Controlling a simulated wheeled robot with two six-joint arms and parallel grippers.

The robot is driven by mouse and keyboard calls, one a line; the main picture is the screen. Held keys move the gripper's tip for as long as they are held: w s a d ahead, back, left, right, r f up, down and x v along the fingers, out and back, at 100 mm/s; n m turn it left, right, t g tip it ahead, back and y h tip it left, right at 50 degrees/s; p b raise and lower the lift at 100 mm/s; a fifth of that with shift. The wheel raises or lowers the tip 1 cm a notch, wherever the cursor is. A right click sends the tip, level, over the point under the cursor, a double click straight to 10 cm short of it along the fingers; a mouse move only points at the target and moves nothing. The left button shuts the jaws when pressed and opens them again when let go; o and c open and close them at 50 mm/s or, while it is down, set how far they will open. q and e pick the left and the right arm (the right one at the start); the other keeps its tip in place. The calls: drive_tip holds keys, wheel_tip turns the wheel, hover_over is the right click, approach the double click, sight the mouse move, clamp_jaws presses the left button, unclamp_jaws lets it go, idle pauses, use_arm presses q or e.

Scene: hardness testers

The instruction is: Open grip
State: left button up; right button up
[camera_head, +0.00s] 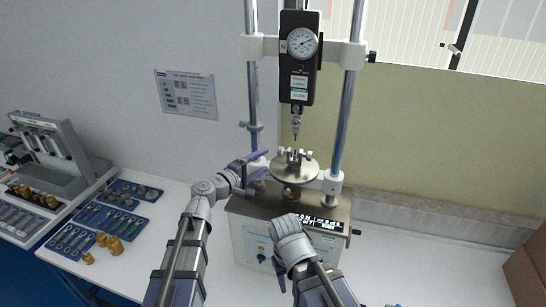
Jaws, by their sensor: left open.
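My left gripper (260,165) is open, its two purple-grey fingers spread apart at the left side of the hardness tester's round metal plate (295,172). I see nothing between its fingers. Small metal clamp pieces stand on the plate. The tester's black force gauge (299,60) with a round dial hangs above, with a pointed metal tip (296,125) over the plate.
Blue trays (75,238) with small parts lie on the white table at the left, with several brass pieces (115,246) there. A grey rack machine (50,150) stands at the far left. Two vertical posts (343,120) flank the gauge. A brown box (528,265) is at the right edge.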

use_arm(q)
drive_tip(key=shift+b+x, duration=0.35)
drive_tip(key=shift+x, duration=3.6)
drive_tip(key=shift+a, duration=0.1)
clamp_jaws()
